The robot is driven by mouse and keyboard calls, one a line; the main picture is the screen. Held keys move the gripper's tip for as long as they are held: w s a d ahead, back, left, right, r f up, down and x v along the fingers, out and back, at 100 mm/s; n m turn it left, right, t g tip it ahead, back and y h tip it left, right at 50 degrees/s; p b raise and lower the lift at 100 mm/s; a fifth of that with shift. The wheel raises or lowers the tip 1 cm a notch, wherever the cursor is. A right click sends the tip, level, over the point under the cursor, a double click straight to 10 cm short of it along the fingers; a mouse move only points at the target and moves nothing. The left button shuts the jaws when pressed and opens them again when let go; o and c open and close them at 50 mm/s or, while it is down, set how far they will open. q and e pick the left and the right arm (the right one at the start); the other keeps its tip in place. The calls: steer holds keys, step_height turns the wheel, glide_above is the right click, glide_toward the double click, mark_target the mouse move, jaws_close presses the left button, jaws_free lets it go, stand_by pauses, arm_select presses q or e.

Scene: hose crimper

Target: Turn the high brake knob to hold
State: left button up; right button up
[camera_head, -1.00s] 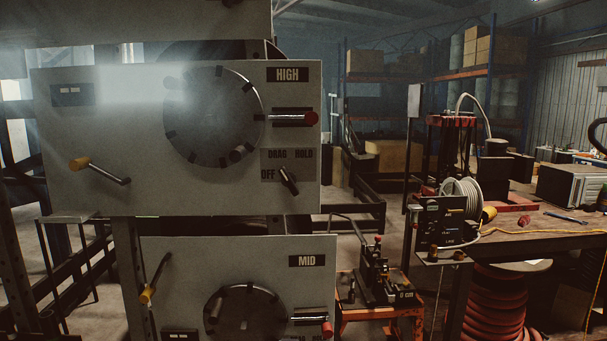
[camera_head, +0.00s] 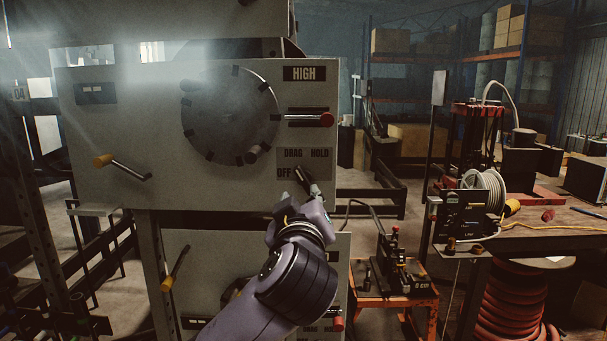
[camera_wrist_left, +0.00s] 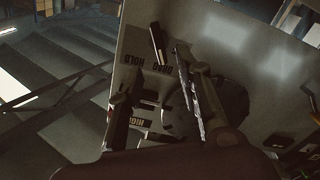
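The high brake knob (camera_head: 299,173) is a small dark pointer knob on the upper grey panel, below the DRAG and HOLD labels and right of OFF. In the head view my left gripper (camera_head: 309,184) is at the knob and hides part of it; its exact setting is hard to read. In the left wrist view the panel is upside down, and the knob (camera_wrist_left: 157,43) shows near the fingertips. My left gripper (camera_wrist_left: 160,60) has its two fingers apart, nothing held between them. Contact with the knob cannot be told. My right gripper is in neither view.
A red-tipped lever (camera_head: 326,120) sticks out above the labels. A round slotted disc (camera_head: 230,115) and a yellow-handled crank (camera_head: 104,161) are on the same panel. A lower panel (camera_head: 190,245) stands beneath, partly behind my arm. An orange cart (camera_head: 397,300) stands at right.

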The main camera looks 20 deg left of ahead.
mark_target(304, 183)
arm_select(q)
steer(key=p+x, duration=0.4)
steer(key=x, duration=0.5)
steer(key=shift+w, duration=0.15)
steer(key=shift+w+a, duration=0.1)
steer(key=shift+w, duration=0.25)
steer(key=shift+c, duration=0.2)
steer(key=shift+f, duration=0.1)
jaws_close()
